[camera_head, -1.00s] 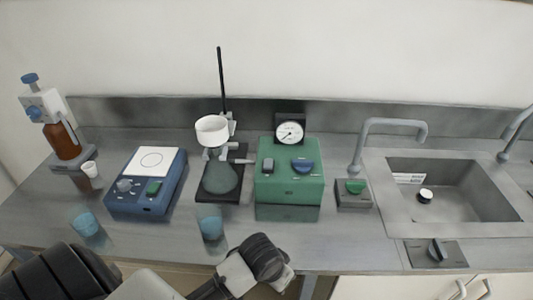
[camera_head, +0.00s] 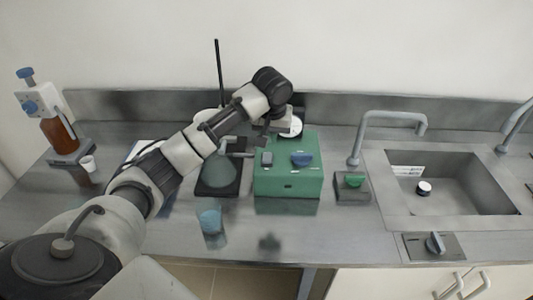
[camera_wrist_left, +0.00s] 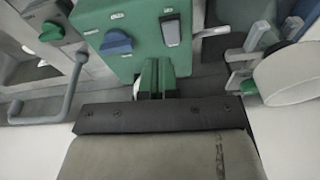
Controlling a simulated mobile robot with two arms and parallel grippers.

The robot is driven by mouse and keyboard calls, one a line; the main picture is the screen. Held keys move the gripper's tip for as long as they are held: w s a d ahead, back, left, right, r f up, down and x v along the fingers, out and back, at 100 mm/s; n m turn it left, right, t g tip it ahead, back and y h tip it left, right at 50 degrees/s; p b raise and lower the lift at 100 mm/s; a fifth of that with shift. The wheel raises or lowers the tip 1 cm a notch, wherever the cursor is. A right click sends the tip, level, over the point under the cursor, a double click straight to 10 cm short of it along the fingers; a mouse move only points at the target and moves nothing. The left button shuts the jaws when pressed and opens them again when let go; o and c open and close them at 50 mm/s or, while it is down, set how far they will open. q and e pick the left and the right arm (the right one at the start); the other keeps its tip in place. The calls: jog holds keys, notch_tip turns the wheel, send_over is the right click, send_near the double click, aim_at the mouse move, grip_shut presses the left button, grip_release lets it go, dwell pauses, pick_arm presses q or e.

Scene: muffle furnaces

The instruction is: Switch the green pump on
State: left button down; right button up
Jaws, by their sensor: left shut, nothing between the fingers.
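The green pump (camera_head: 288,182) stands on the bench in the middle of the head view. On its top are a grey rocker switch (camera_head: 267,159) and a blue knob (camera_head: 302,159). The wrist view shows the switch (camera_wrist_left: 171,29) and blue knob (camera_wrist_left: 116,42) on the green top. I cannot tell which way the switch is set. My left gripper (camera_head: 262,143) is over the pump's back edge, close behind the switch; its shut, empty fingers also show in the wrist view (camera_wrist_left: 155,76). I see no clear contact. The pump's gauge (camera_head: 294,126) is partly hidden.
The stand with a flask (camera_head: 217,178) is left of the pump. A small box with a green knob (camera_head: 353,181) and the sink with its tap (camera_head: 392,116) are on the right. A blue beaker (camera_head: 210,222) stands in front.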

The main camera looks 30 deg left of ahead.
aim_at(267, 159)
pick_arm(q)
jog(key=shift+n, duration=0.6)
jog(key=a+r, duration=0.2)
jog(key=r, duration=0.1)
jog(key=shift+w+a+r, duration=0.2)
jog(key=shift+w+r, duration=0.05)
jog(key=shift+w, duration=0.15)
jog(key=p+x, duration=0.1)
jog(key=x, duration=0.3)
jog(key=p+x, duration=0.1)
jog(key=x, duration=0.3)
jog(key=s+p+x, duration=0.1)
jog(key=x, duration=0.4)
jog(key=shift+d, duration=0.25)
jog(key=shift+f, duration=0.35)
jog(key=shift+f+p, duration=0.2)
jog(key=shift+p, duration=0.1)
